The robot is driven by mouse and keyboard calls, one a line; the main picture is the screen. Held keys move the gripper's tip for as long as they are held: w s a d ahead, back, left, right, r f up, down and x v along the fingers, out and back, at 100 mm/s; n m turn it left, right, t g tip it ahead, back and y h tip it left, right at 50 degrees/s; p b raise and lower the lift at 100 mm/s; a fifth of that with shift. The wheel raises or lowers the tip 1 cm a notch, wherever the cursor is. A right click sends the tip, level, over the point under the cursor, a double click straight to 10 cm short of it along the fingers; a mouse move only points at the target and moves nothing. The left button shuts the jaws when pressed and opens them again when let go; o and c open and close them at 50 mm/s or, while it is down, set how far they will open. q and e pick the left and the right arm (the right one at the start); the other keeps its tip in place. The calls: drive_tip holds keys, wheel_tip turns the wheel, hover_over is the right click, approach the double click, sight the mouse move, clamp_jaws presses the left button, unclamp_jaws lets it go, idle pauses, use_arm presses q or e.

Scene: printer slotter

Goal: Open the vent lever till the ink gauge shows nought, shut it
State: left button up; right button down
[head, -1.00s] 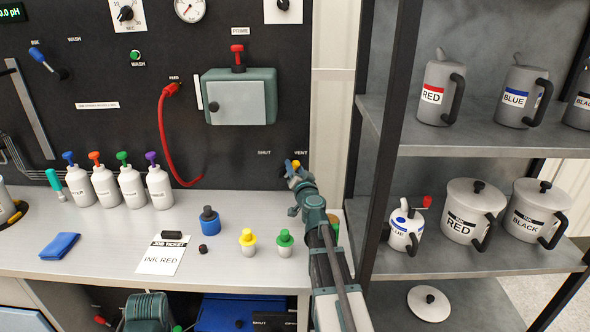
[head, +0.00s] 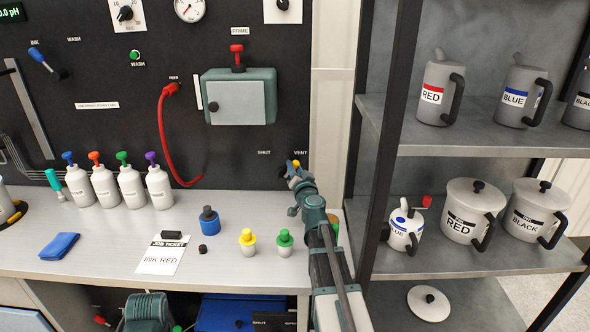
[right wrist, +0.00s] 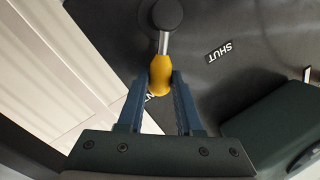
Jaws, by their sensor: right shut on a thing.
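The vent lever has a yellow grip (right wrist: 160,74) on a short metal stem from a dark round hub (right wrist: 167,14). In the right wrist view it points at the partly hidden VENT label, away from the SHUT label (right wrist: 219,52). In the head view the yellow tip (head: 296,163) shows just below VENT. My right gripper (head: 293,173) is shut on the yellow grip, with a blue finger on each side. A round white gauge (head: 190,8) is cut by the top edge; its reading is too small to tell. My left gripper is not in view.
A green-grey box (head: 239,97) and a red hose (head: 165,135) are on the black panel left of the lever. Small bottles, including a yellow-capped one (head: 247,242), stand on the bench below. A shelf rack (head: 380,140) with labelled jugs stands close on the right.

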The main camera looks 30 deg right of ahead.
idle(0.8)
drive_tip(key=shift+w+a+r+n+g+p, duration=0.25)
drive_tip(key=shift+a+n+p, duration=0.2)
drive_tip(key=shift+n+p, duration=0.3)
drive_tip(key=shift+w+a+r+n+g+p, duration=0.15)
drive_tip(key=shift+w+a+r+n+p, duration=0.2)
drive_tip(key=shift+n+p, duration=0.4)
drive_tip(key=shift+w+a+r+n+g+p, duration=0.15)
drive_tip(key=shift+a+n+g+p, duration=0.3)
drive_tip(key=shift+n, duration=0.45)
drive_tip(key=shift+w+a+n, duration=0.2)
drive_tip(key=shift+a+n, duration=0.2)
drive_tip(key=shift+n, duration=0.2)
drive_tip(key=shift+w+a, duration=0.1)
drive_tip(key=shift+a, duration=0.05)
drive_tip(key=c, duration=0.6)
unclamp_jaws()
